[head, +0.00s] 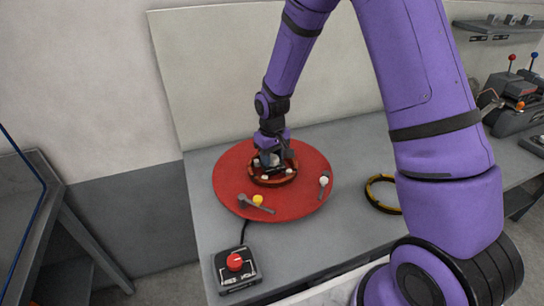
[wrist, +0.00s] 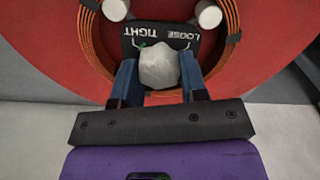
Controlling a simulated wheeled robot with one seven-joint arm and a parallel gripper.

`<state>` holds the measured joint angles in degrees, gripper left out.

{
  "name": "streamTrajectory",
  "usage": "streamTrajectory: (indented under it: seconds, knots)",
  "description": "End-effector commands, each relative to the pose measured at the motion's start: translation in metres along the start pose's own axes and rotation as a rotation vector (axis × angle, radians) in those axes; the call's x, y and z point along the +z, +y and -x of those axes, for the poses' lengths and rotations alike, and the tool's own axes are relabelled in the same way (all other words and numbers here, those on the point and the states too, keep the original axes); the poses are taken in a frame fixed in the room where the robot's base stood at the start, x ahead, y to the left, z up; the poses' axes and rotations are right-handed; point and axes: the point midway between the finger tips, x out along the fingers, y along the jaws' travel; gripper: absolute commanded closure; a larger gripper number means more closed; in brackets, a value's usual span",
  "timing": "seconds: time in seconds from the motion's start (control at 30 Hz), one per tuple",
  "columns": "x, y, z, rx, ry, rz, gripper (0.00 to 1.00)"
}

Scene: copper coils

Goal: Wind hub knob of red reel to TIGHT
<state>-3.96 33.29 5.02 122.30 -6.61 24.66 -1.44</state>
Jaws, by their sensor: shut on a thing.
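The red reel (head: 228,183) is a large red disc lying flat on the grey bench. A copper coil (head: 253,182) sits around its middle and also shows in the wrist view (wrist: 92,45). The pale faceted hub knob (wrist: 159,67) is at the centre, in front of a black plate (wrist: 160,36) lettered TIGHT and LOOSE, upside down in the wrist view. My gripper (wrist: 160,80) is shut on the knob, one blue finger on each side. In the head view my gripper (head: 269,165) is over the reel's centre and hides most of the knob.
A dark lever (head: 257,204) and a yellow knob (head: 258,199) are at the reel's front, and a white-topped handle (head: 324,182) at its right. A red button box (head: 236,266) stands in front. A yellow-black ring (head: 383,194) lies right. Machines (head: 513,105) stand far right.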

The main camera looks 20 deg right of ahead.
Motion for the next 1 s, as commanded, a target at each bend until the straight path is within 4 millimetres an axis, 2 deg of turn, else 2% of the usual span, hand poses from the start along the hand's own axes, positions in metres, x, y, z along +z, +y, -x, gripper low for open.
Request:
streamTrajectory:
  seconds: [0.17, 0.2, 0.27, 0.3, 0.53, 0.67, 0.77, 1.0]
  knots:
    - [-0.001, 0.0, 0.001, 0.0, 0.002, 0.001, 0.84]
    - [-0.001, 0.0, 0.001, 0.0, 0.002, 0.001, 0.51]
    - [-0.001, 0.0, 0.001, 0.0, 0.002, 0.001, 0.37]
    - [-0.001, 0.0, 0.001, 0.0, 0.001, 0.001, 0.35]
    - [0.0, 0.0, 0.001, 0.0, 0.001, 0.002, 0.35]
    - [-0.001, 0.0, 0.007, 0.0, 0.002, 0.001, 0.35]
    - [-0.001, 0.001, 0.02, 0.001, 0.004, 0.001, 0.35]
    - [-0.001, 0.001, 0.066, 0.001, 0.005, 0.002, 0.35]
